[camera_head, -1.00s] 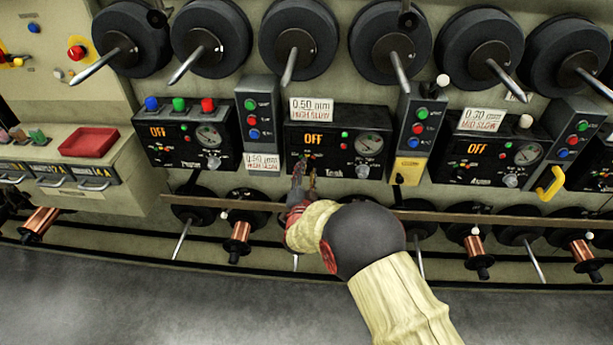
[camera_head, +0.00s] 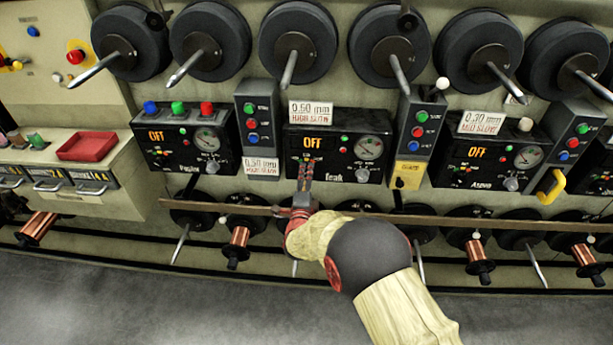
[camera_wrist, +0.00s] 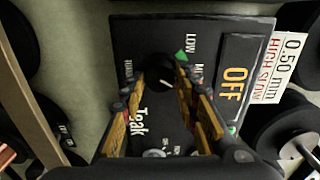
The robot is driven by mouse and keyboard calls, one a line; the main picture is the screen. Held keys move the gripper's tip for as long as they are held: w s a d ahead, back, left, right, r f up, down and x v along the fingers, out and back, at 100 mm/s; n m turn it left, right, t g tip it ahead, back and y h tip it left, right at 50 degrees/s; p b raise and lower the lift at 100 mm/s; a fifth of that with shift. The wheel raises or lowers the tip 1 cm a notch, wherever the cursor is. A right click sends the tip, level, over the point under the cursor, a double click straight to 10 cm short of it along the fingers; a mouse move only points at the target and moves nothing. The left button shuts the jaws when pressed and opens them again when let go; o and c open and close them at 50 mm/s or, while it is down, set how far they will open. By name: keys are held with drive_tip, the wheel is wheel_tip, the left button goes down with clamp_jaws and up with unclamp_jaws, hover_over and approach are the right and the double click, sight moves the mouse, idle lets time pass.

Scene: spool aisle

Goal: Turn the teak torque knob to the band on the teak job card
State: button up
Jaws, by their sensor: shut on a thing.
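The Teak panel (camera_head: 337,147) carries a dark torque knob, largely hidden behind my gripper (camera_head: 306,163) in the head view. In the wrist view the round black knob (camera_wrist: 158,72) lies between the fingertips of my gripper (camera_wrist: 160,76), which is shut on it. A small white mark shows on the knob; its exact pointing is hard to tell.
Similar panels stand left (camera_head: 187,138) and right (camera_head: 490,163), each with its own card. The Teak display (camera_head: 317,144) reads OFF. A wooden rail (camera_head: 440,217) runs below the panels. Button columns (camera_head: 253,128) flank Teak. The floor in front is clear.

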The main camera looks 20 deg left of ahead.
drive_tip(key=shift+d+f+m, duration=0.1)
drive_tip(key=shift+m, duration=0.3)
drive_tip(key=o, duration=1.1)
drive_tip(key=shift+o, duration=0.2)
drive_tip(key=v, duration=1.2)
